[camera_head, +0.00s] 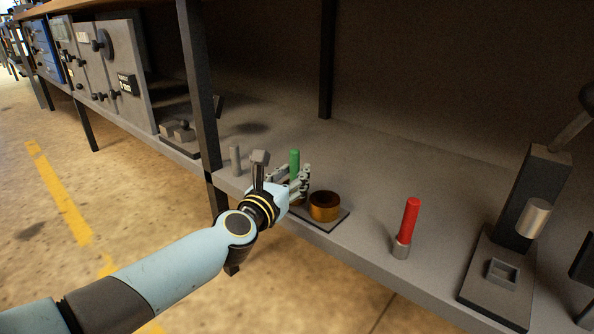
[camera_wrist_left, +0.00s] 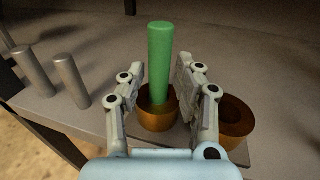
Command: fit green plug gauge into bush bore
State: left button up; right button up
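The green plug gauge (camera_head: 295,160) stands upright. In the left wrist view the gauge (camera_wrist_left: 160,62) has its lower end inside the bore of a brown bush (camera_wrist_left: 158,119). How deep it sits is hidden. My left gripper (camera_head: 302,181) reaches over the bench from its front edge. In the left wrist view its two fingers (camera_wrist_left: 160,80) stand on either side of the gauge, with narrow gaps visible, so it looks open around the gauge. In the head view the gripper hides the gauge's lower part and most of its bush. My right gripper is not in view.
A second brown bush (camera_head: 324,207) with an empty bore sits to the right on the same dark plate (camera_head: 335,222). A red plug gauge (camera_head: 409,224) stands further right, before a dark stand (camera_head: 535,195). Grey pins (camera_head: 235,160) stand left. The bench behind is clear.

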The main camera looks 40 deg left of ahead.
pick_arm(q)
jog(key=s+d, duration=0.1)
jog(key=s, duration=0.8)
jog(key=shift+s+d+r, duration=0.15)
jog(key=shift+d+r, duration=0.05)
jog(key=shift+d, duration=0.2)
